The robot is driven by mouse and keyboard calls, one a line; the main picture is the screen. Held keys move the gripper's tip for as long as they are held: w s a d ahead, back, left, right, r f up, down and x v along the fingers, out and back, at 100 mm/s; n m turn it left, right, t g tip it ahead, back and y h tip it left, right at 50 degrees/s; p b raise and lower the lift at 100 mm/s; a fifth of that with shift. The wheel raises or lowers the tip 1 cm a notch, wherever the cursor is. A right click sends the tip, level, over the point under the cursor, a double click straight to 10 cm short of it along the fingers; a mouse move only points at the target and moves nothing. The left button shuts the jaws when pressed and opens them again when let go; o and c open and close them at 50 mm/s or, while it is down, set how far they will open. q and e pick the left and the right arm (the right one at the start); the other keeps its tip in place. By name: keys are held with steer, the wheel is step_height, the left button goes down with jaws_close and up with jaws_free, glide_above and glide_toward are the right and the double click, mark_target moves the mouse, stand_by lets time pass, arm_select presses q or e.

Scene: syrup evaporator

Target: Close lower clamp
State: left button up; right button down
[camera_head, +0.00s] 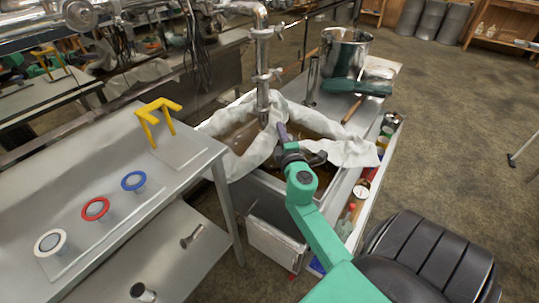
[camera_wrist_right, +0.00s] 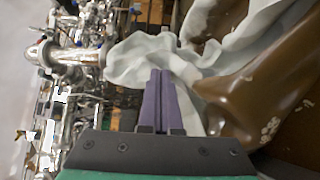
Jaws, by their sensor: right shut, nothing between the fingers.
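The vertical steel pipe (camera_head: 263,55) comes down over the tank at the top centre of the head view. The lower clamp (camera_head: 265,77) sits around it, below another clamp (camera_head: 266,32); whether its handle is open or shut is too small to tell. My right gripper (camera_head: 282,130) is shut and empty, its purple fingers beside the white cloth, below and right of the lower clamp and apart from it. In the wrist view the shut fingers (camera_wrist_right: 159,78) point at the cloth (camera_wrist_right: 150,55), with a metal pipe (camera_wrist_right: 70,57) to the left. My left gripper is out of view.
The tank holds brown liquid (camera_wrist_right: 245,95) with white cloth (camera_head: 345,151) draped over its rim. A grey table (camera_head: 120,200) with a yellow stand (camera_head: 156,116) and coloured rings is at left.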

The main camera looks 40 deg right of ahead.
arm_select(q)
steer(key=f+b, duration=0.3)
steer(key=b, duration=0.1)
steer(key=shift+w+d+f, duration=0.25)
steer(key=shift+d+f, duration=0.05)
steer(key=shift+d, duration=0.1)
arm_select(e)
steer(key=s+a+m+g+h, duration=0.1)
steer(key=s+a, duration=0.7)
steer(key=a, duration=0.3)
steer(key=shift+f+h, duration=0.25)
steer(key=shift+h, duration=0.15)
